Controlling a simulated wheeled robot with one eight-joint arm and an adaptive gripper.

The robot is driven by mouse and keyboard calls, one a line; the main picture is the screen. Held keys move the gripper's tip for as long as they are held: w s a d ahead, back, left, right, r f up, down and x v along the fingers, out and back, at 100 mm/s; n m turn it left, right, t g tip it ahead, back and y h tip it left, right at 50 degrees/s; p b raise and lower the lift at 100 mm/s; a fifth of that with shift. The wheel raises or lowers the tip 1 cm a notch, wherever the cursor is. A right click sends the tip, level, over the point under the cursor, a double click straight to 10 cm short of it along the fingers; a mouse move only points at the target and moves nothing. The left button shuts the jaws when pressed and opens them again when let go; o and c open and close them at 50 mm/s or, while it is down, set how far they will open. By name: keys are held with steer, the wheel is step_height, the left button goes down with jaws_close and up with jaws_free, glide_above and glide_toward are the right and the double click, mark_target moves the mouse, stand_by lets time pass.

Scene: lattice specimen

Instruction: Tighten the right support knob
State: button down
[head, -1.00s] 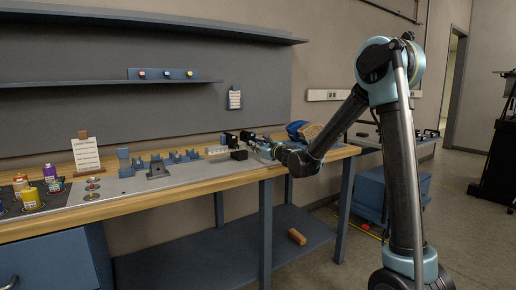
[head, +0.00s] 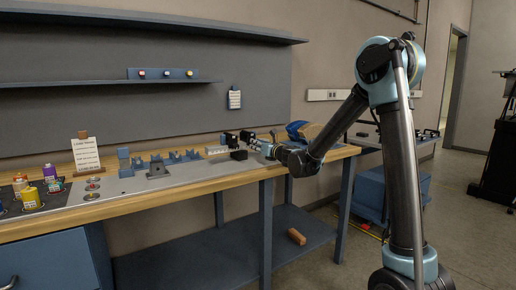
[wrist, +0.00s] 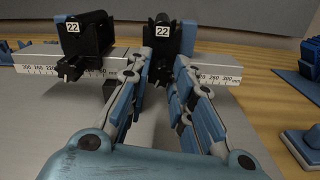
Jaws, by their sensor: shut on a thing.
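In the wrist view, two black supports marked 22 sit on a silver rail with a printed scale (wrist: 232,75). The left support (wrist: 88,42) stands apart from my fingers. The right support (wrist: 187,38) is just beyond my fingertips. My gripper (wrist: 162,60) is shut on the dark right support knob, which is mostly hidden between the fingertips. In the head view, my gripper (head: 262,147) reaches the bench from the right, and the supports show small and dark (head: 230,140) beside it.
Blue fixtures (head: 157,165) stand to the left, and a blue object (head: 297,129) stands behind my wrist. In the wrist view, blue parts (wrist: 305,143) lie at the right. The wooden front edge (head: 190,187) is clear.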

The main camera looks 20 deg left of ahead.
steer(key=c, duration=1.4)
jaws_free()
steer(key=shift+o, duration=0.2)
steer(key=shift+d, duration=0.1)
steer(key=v, duration=1.2)
steer(key=shift+f, duration=0.1)
